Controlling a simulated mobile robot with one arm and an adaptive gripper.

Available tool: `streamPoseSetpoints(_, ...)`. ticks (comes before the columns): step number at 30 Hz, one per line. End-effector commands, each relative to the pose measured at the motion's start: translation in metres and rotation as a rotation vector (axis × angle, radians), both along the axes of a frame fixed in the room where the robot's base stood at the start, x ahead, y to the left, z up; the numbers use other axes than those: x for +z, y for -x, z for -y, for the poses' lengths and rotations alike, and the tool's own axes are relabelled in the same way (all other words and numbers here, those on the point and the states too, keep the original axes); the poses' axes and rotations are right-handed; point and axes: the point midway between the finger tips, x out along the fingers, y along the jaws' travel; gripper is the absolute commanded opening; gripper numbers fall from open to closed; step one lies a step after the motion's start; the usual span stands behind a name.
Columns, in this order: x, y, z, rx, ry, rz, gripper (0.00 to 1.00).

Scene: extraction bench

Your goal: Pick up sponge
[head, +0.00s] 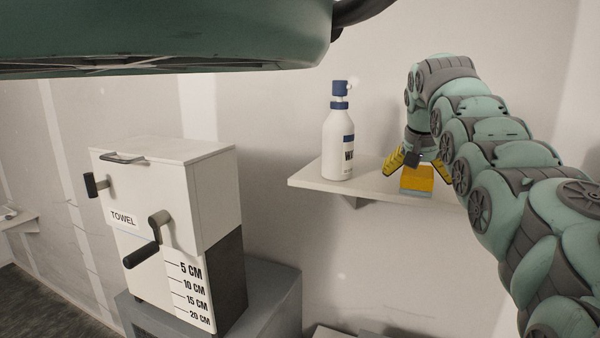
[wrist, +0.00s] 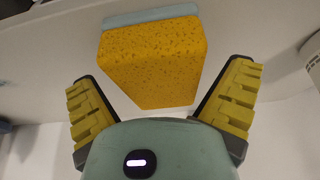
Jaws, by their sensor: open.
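The yellow sponge (head: 417,178) with a light blue layer sits on the white wall shelf in the head view. It also shows large in the wrist view (wrist: 155,65), with its pitted yellow side towards the camera. My gripper (head: 418,170) is over the shelf at the sponge, fingers pointing down. In the wrist view its yellow padded fingers (wrist: 160,105) are spread wide, one to each side of the sponge. Gaps show between the sponge and both fingers there. The gripper is open and holds nothing.
A white bottle (head: 339,142) with a blue pump top stands on the shelf (head: 310,176), left of my gripper. A white towel dispenser box (head: 165,190) with a crank stands on a grey cabinet (head: 275,300) at lower left. The wall is close behind the shelf.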

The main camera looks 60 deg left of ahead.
Motion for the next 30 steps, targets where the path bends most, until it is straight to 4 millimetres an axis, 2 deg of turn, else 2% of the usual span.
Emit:
streamPoseSetpoints(4, 0.0004, -0.0004, 0.0003, -0.001, -0.001, 0.001, 0.99)
streamPoseSetpoints(21, 0.0005, -0.0003, 0.0001, 0.000, -0.001, 0.001, 0.40)
streamPoseSetpoints(30, 0.0008, -0.0002, 0.0000, 0.000, -0.001, 0.001, 0.38)
